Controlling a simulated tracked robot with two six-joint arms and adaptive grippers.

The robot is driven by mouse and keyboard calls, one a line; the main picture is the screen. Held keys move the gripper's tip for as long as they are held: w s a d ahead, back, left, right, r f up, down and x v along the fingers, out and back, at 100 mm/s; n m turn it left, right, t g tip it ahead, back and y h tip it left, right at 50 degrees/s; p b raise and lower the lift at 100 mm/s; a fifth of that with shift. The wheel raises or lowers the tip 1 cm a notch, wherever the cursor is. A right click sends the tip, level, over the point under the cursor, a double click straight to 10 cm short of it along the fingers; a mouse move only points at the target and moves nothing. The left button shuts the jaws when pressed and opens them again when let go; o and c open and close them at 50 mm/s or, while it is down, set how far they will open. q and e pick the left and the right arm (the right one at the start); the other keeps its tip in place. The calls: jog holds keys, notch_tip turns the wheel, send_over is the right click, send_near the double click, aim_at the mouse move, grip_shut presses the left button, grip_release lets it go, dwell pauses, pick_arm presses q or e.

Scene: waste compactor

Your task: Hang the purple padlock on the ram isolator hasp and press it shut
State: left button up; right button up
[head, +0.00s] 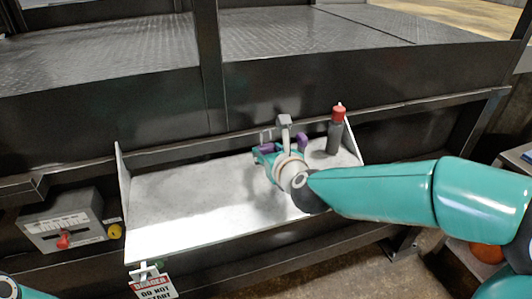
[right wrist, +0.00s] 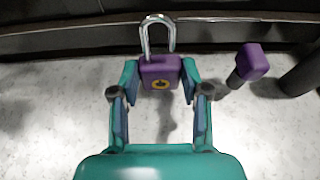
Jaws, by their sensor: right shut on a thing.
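The purple padlock (right wrist: 160,68) is between the fingertips of my right gripper (right wrist: 160,80), which is shut on its body. Its silver shackle (right wrist: 147,38) points away from the gripper; I cannot tell whether it is latched. In the head view the padlock (head: 268,147) is small, and my right gripper (head: 266,154) holds it over the right part of a pale shelf. A grey isolator box (head: 62,222) with a red part (head: 63,240) is at the far left, well apart from the padlock. I cannot make out the hasp clearly. My left gripper is out of view.
The pale shelf (head: 180,205) is mostly bare. A dark bottle with a red top (head: 337,130) and a second purple item (right wrist: 254,60) are near its right end. A yellow knob (head: 115,231) is beside the box. A danger tag (head: 152,287) hangs below the shelf's front left.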

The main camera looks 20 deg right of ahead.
jog(key=shift+r+p, duration=0.95)
jog(key=shift+r, duration=0.6)
